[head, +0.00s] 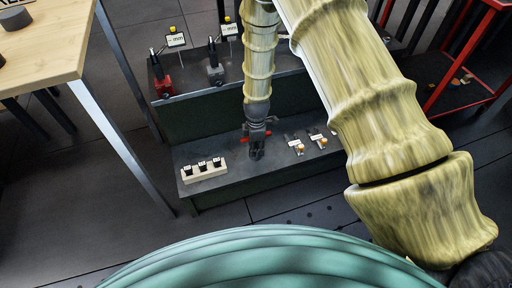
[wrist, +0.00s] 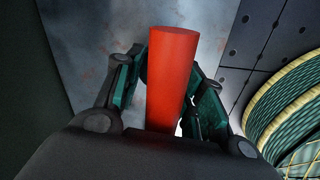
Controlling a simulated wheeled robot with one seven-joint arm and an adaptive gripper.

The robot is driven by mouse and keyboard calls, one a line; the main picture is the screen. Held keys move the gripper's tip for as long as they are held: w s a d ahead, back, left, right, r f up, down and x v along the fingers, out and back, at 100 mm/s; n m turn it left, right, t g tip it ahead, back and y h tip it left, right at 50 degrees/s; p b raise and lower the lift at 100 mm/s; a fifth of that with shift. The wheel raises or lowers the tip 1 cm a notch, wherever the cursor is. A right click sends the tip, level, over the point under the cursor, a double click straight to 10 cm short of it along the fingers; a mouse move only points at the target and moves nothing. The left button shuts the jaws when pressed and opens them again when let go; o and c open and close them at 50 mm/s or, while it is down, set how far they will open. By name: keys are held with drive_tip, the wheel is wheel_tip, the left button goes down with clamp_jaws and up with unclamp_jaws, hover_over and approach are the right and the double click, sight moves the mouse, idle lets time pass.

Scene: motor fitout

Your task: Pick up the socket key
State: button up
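The socket key shows as a thick red bar (wrist: 172,80) in the wrist view, with its rounded end toward the top of the picture. In the head view, short red ends (head: 268,133) stick out on both sides of my gripper (head: 257,150). My gripper points down just over the lower shelf. Its two fingers (wrist: 172,85) lie close against both sides of the red bar and look shut on it. The rest of the key is hidden behind the bar and the fingers. I cannot tell whether it touches the shelf.
On the lower shelf (head: 232,183), a white block with black pieces (head: 204,171) stands left and small labelled parts (head: 299,147) lie right. A red-based tool (head: 160,82) and a grey one (head: 215,68) stand on the upper shelf. A wooden table (head: 60,45) is at the left.

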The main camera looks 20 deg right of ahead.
clamp_jaws()
drive_tip(key=shift+r, duration=0.15)
